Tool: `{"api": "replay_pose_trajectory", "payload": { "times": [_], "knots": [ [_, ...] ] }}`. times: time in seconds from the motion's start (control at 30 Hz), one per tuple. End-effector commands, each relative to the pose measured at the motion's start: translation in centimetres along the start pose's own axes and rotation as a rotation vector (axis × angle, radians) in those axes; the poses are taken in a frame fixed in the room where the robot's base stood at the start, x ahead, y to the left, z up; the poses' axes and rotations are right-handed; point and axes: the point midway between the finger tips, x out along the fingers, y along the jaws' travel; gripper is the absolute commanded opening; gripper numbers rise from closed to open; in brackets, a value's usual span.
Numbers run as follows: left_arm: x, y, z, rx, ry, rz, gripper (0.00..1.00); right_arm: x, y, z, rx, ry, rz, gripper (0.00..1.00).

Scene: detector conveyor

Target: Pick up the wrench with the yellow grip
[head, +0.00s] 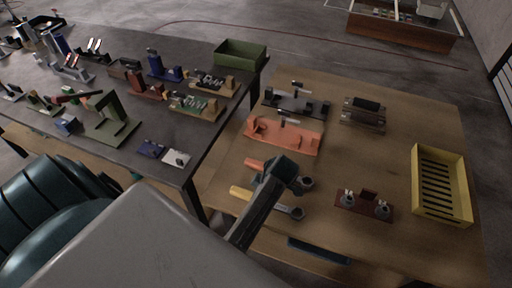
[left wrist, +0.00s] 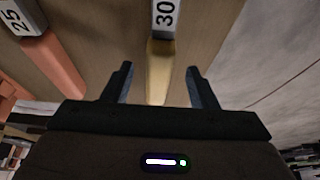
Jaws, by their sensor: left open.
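The wrench with the yellow grip lies on the wooden table; its yellow grip (head: 240,192) and grey ring end (head: 297,212) show in the head view, with my arm covering the part between. In the left wrist view its yellow grip (left wrist: 158,72) lies between the fingers of my left gripper (left wrist: 160,84), with a label "30" above it. The gripper is open, and no contact with the grip shows. A second wrench with an orange-red grip (head: 254,164) lies beside it; it also shows in the left wrist view (left wrist: 52,68), labelled "25". My right gripper is out of view.
An orange tray (head: 283,142) and dark fixtures (head: 363,113) stand farther back on the table. A brown stand (head: 364,206) and a yellow crate (head: 456,192) are at the right. A dark table (head: 200,138) at the left holds several parts and a green bin (head: 240,54).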

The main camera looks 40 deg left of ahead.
Motion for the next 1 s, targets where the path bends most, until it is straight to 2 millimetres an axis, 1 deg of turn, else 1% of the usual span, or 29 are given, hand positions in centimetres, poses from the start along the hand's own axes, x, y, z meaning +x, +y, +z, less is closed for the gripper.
{"api": "replay_pose_trajectory", "payload": {
  "times": [0.1, 0.3, 0.33, 0.47, 0.5, 0.6, 1.0],
  "knots": [
    [0.84, -0.01, -0.07, -0.001, 0.001, 0.0, 0.53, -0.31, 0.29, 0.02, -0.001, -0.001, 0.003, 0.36],
    [1.0, 0.0, 0.02, -0.001, -0.001, 0.0, 0.53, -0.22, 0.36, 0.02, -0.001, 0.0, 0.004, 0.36],
    [1.0, 0.0, 0.02, -0.001, -0.001, 0.0, 0.51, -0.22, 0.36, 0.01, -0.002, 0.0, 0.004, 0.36],
    [0.98, 0.0, 0.02, -0.001, -0.001, 0.0, 0.25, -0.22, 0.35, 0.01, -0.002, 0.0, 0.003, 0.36],
    [0.98, 0.0, 0.02, -0.001, -0.001, 0.0, 0.17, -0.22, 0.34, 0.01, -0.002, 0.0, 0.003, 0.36],
    [0.97, 0.0, 0.02, -0.001, -0.001, 0.0, 0.0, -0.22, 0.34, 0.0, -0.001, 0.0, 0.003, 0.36],
    [0.65, 0.12, -0.11, 0.0, -0.001, 0.002, 0.0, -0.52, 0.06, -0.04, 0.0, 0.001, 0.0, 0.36]
  ]
}}
